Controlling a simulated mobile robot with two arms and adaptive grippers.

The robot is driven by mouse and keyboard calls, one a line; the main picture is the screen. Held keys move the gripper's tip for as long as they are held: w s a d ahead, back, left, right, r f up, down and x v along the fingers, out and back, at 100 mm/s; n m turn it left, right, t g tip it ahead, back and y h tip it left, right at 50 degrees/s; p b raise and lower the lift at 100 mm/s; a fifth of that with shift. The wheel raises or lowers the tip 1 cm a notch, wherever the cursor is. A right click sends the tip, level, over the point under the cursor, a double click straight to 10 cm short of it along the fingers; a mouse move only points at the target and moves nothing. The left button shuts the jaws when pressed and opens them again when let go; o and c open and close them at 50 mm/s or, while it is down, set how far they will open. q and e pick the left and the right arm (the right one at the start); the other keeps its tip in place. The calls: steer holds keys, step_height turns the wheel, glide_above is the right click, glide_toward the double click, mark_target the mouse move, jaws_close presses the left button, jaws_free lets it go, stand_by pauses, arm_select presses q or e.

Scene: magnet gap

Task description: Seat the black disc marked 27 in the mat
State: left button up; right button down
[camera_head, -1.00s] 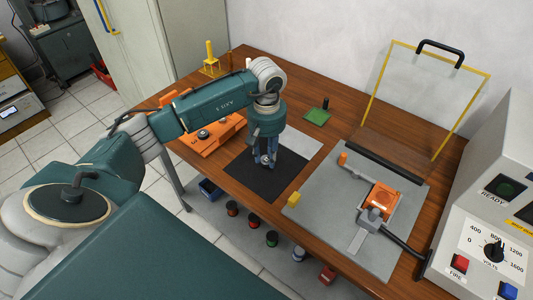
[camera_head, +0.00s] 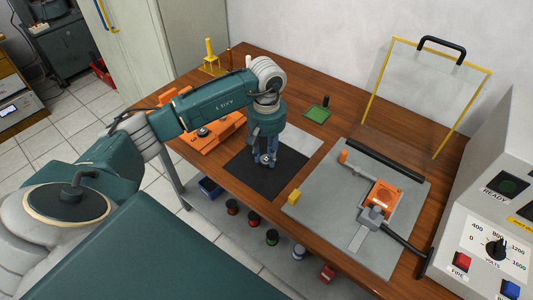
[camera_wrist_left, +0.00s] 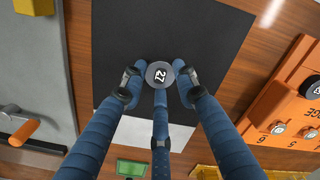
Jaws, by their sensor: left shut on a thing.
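Behind the disc is the black mat (camera_head: 263,185), which also fills the upper middle of the left wrist view (camera_wrist_left: 120,35). The disc is over the mat's inner part; I cannot tell whether it touches the mat. No recess shows clearly. My right gripper is not in view.
An orange numbered holder (camera_head: 205,139) lies left of the mat. A grey plate (camera_head: 320,215) with a yellow block (camera_head: 294,197) and orange fixture (camera_head: 382,197) lies to the right. A green pad (camera_head: 317,115) is behind. A clear framed shield (camera_head: 425,95) stands at the back right.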

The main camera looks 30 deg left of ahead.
arm_select(q)
steer(key=shift+f, duration=0.1)
steer(key=o, duration=1.1)
steer(key=shift+o, duration=0.2)
steer(key=shift+c, duration=1)
steer(key=shift+c, duration=1.4)
